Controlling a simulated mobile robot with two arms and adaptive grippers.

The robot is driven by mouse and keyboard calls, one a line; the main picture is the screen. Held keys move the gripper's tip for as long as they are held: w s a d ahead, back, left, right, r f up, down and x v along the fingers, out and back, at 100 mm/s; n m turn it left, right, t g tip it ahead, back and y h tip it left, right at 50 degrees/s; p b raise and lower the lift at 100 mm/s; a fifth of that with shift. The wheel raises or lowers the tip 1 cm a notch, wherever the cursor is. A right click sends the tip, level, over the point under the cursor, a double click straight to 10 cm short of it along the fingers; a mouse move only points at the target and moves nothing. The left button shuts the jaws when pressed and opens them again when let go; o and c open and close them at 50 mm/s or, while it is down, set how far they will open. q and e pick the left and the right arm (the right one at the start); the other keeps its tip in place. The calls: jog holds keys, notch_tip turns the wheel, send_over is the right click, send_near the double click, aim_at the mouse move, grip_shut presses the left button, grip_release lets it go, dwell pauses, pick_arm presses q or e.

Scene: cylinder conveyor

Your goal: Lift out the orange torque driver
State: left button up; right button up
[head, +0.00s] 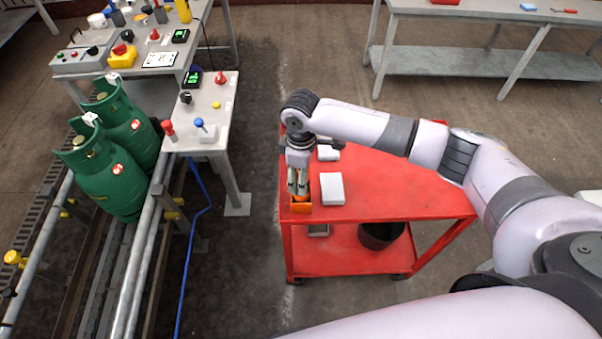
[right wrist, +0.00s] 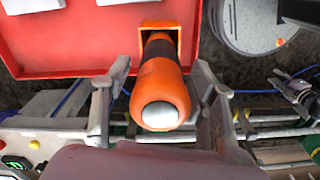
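The orange torque driver (right wrist: 160,90) stands in an orange holder (right wrist: 162,27) at the edge of the red cart (right wrist: 60,62). Its rounded orange handle with a silver end cap faces the wrist camera. A dark band shows below the handle, and its lower end is hidden in the holder. My right gripper (right wrist: 155,108) is open around the handle, with one finger on each side and visible gaps. In the head view my right gripper (head: 299,184) points down over the holder (head: 301,208).
White boxes (head: 332,188) (head: 328,153) lie on the cart top close to the holder. A dark bin (head: 382,235) stands on the cart's lower shelf. Green gas cylinders (head: 108,175) stand on the conveyor at left, beside a small control table (head: 215,100). Open floor separates table and cart.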

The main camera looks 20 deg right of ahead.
grip_shut()
jog(key=shift+c, duration=1.8)
grip_release()
jog(key=c, duration=0.8)
jog(key=shift+r+p, duration=3.85)
jog(key=shift+p, duration=0.4)
jog(key=shift+w, duration=0.1)
